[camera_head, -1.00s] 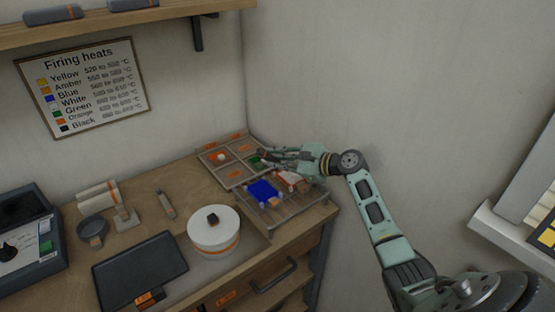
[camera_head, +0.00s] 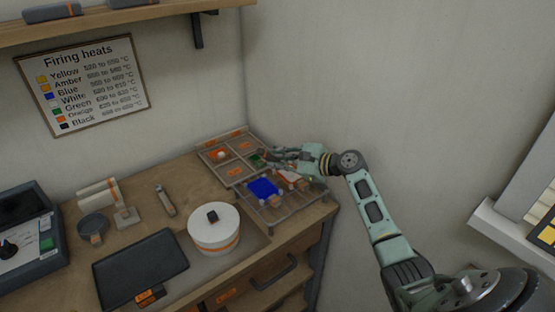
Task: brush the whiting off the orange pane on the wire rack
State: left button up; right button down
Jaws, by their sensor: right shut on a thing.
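The wire rack (camera_head: 268,228) stands at the right end of the bench. A blue pane (camera_head: 263,188) lies on its left part. The orange pane (camera_head: 288,175) lies to the right of it, partly hidden under my right gripper, with pale whiting showing on it. My right gripper (camera_head: 272,157) reaches in from the right, low over the back of the rack. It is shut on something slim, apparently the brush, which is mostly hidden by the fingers. Whether the bristles touch the pane I cannot tell. My left gripper is not in view.
A divided tray (camera_head: 211,168) stands just behind the rack, close to the wall. A white round pot (camera_head: 214,232) with a dark knob stands left of the rack. A dark tray (camera_head: 140,268) lies at the front edge. The wall is close behind my right arm.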

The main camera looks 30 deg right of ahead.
jog(key=shift+s+p, duration=0.85)
jog(key=shift+s+d+f+p, duration=0.1)
jog(key=shift+s+p, duration=0.3)
jog(key=shift+s, duration=0.45)
jog(key=shift+s+p, duration=0.5)
jog(key=shift+p, duration=0.05)
jog(key=shift+s+d+p, duration=0.15)
jog(key=shift+s+p, duration=0.35)
jog(key=shift+s, duration=0.5)
jog(key=shift+w+a+b, duration=0.15)
jog(key=shift+w+b, duration=0.25)
jog(key=shift+w, duration=1.2)
jog(key=shift+w+a+b, duration=0.1)
jog(key=shift+w+b, duration=0.3)
jog(key=shift+w, duration=1.2)
jog(key=shift+s+p, duration=0.3)
jog(key=shift+p, duration=0.1)
jog(key=shift+s+d+r+p, duration=0.1)
jog(key=shift+s+r+p, duration=0.1)
jog(key=shift+s+p, duration=0.65)
jog(key=shift+s+f, duration=0.1)
jog(key=shift+s, duration=0.45)
